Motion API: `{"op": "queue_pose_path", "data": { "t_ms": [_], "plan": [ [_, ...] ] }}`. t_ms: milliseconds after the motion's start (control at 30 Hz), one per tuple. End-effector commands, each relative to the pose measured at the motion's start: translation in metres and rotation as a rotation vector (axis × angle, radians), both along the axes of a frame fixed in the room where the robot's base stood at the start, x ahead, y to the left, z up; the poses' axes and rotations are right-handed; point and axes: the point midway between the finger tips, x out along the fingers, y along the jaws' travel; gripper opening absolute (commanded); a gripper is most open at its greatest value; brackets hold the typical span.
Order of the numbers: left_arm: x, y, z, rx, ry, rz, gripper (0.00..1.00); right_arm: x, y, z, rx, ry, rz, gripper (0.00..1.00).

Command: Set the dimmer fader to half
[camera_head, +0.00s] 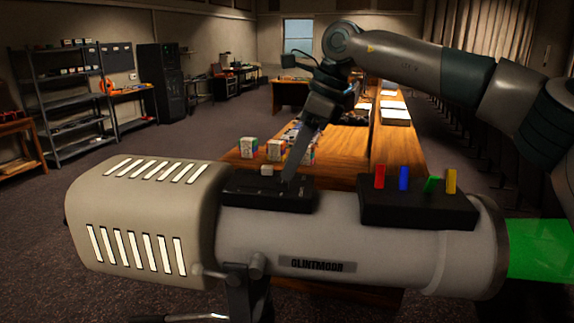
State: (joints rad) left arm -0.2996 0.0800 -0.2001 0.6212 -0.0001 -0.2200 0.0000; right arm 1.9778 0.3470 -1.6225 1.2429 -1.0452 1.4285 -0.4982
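A large spotlight with a pale slotted housing (130,205) and a grey barrel (380,240) labelled GLINTMOOR fills the foreground. A black control box (240,190) sits on top of it, left of centre. A small pale block (267,170), which looks like the fader's knob, stands at the far side of this box. My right gripper (289,178) points down at the box, just right of the pale block. Its fingers look narrow and close together, but I cannot tell whether they are shut or touch the box. My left gripper is out of view.
A second black box (417,209) on the barrel carries red (380,176), blue (403,177), green (432,184) and yellow (451,180) tabs. A green sheet (541,250) shows at the front end. Small cartons (248,147) stand on the wooden desk (350,160) behind.

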Motion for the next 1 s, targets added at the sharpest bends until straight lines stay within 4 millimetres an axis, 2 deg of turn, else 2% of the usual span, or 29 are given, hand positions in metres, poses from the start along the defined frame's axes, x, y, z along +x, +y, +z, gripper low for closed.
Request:
{"op": "queue_pose_path", "data": {
  "t_ms": [100,300,633,667,800,1000],
  "plan": [
    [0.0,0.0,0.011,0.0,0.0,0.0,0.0,0.0,0.006,-0.013,-0.002,0.003,0.001,0.34],
    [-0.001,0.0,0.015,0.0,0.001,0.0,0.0,0.002,0.012,-0.028,0.0,0.0,0.001,0.34],
    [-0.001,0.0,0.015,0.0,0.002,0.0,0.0,0.002,0.013,-0.031,0.0,0.0,0.001,0.34],
    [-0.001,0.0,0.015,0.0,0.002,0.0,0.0,0.002,0.013,-0.031,0.0,0.0,0.001,0.32],
    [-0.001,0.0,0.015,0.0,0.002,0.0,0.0,0.002,0.013,-0.031,0.0,0.0,0.001,0.0],
    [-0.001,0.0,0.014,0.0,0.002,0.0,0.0,0.001,0.014,-0.031,0.0,0.0,0.001,0.0]
  ]
}}
